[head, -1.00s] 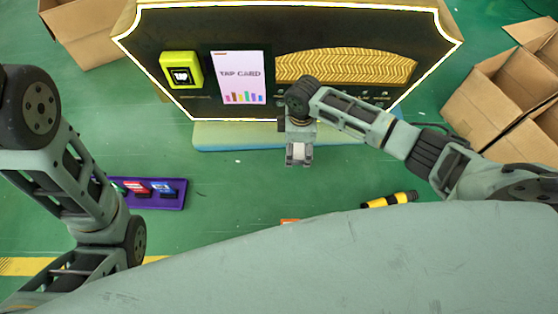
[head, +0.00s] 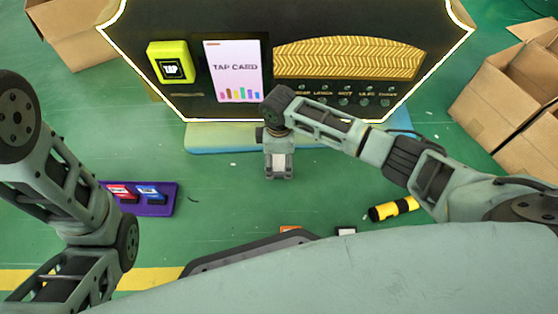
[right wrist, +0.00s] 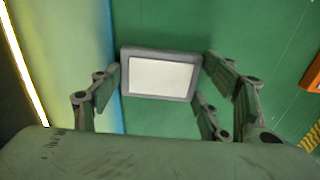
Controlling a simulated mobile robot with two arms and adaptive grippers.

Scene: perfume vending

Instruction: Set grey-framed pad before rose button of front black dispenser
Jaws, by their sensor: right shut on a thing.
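The black dispenser (head: 200,50) has a lit edge, a TAP CARD screen (head: 237,70) and a row of small round buttons (head: 343,101) low on its front. The button labels are too small to pick out rose for sure. My right gripper (head: 279,172) is in front of the dispenser, left of the visible buttons, and shut on the grey-framed pad. In the right wrist view the grey-framed pad (right wrist: 160,75), with its pale face, lies between the fingers above the green floor. My left arm shows at the left, but its gripper is out of view.
A blue-edged platform (head: 215,140) lies under the dispenser. A purple tray (head: 158,209) with red and blue items is at left. A yellow-black cylinder (head: 394,208), a small dark-framed white item (head: 346,231) and an orange item (head: 290,229) are on the floor. Cardboard boxes (head: 500,95) stand right.

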